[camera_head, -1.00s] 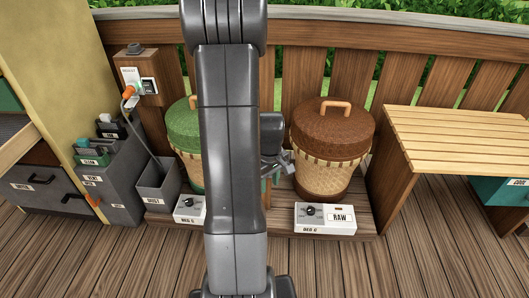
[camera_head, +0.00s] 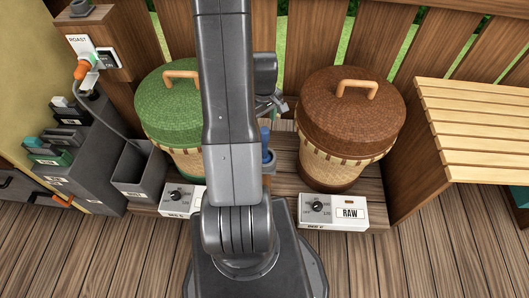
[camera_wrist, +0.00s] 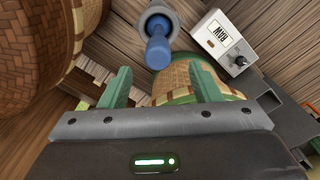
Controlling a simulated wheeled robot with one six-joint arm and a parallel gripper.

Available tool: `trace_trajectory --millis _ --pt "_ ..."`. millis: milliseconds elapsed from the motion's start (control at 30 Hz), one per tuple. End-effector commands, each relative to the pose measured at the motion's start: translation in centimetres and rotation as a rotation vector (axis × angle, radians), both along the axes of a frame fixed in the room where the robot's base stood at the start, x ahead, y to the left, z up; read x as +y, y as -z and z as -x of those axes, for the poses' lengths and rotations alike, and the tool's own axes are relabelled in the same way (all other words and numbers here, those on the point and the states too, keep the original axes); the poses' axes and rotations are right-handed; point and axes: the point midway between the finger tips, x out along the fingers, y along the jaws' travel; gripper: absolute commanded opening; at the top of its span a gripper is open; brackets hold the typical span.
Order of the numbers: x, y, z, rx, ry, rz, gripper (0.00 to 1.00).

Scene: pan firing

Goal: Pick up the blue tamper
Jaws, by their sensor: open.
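The blue tamper (camera_head: 266,140) shows in the head view as a small strip just right of my arm, between the two baskets. In the wrist view the blue tamper (camera_wrist: 156,50) stands with its lower end in a grey round holder (camera_wrist: 158,14). My gripper (camera_wrist: 161,86) is open, its two green fingers spread apart and empty. The tamper lies beyond the fingertips, roughly in line with the gap between them, and does not appear to touch them. In the head view my gripper (camera_head: 274,104) is partly hidden behind my arm.
A green-lidded basket (camera_head: 173,112) stands left and a brown-lidded basket (camera_head: 350,118) right. A white RAW control box (camera_head: 334,211) sits in front. A grey bin (camera_head: 139,170) and a slatted wooden bench (camera_head: 470,120) flank the platform. Open deck lies in front.

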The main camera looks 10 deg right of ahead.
Motion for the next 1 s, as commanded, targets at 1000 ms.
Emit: trace_trajectory --millis 1000 --pt "-0.1 7.5 0.2 -0.001 0.0 0.0 0.55"
